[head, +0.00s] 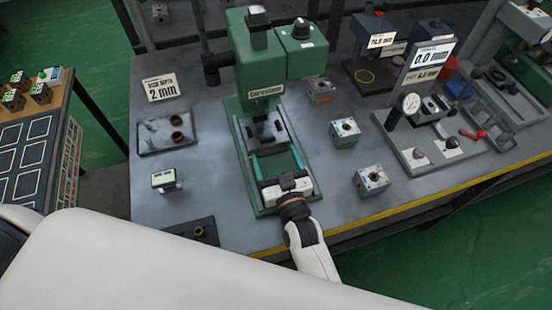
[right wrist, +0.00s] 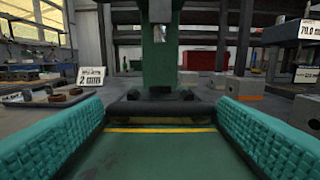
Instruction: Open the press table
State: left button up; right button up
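The green press (head: 262,70) stands on the grey bench, its column rising straight ahead in the right wrist view (right wrist: 160,55). Its press table (head: 268,132) is a dark plate on the green base under the ram. My right gripper (head: 275,160) is low over the front of the base and points at the press. Its teal fingers are spread wide and empty. In the right wrist view, a dark horizontal bar (right wrist: 160,108) lies ahead between the fingertips. I cannot tell whether the fingers touch it. My left gripper is not in view.
Metal blocks (head: 344,131) stand to the right of the press, with a gauge stand (head: 410,104) beyond. A dark tray (head: 168,134) and a "2 mm" sign (head: 161,88) are to the left. A yellow strip marks the bench's front edge. My white arm covers the lower left.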

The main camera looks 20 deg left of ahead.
jog(key=c, duration=0.4)
jog(key=shift+o, duration=0.2)
jog(key=shift+s+d+p, duration=0.15)
jog(key=shift+s+p, duration=0.2)
jog(key=p+v, duration=0.5)
jog(key=v, duration=0.8)
jog(key=shift+s+d+f, duration=0.1)
jog(key=o, duration=1.1)
jog(key=b+v, duration=0.2)
jog(key=v, duration=1)
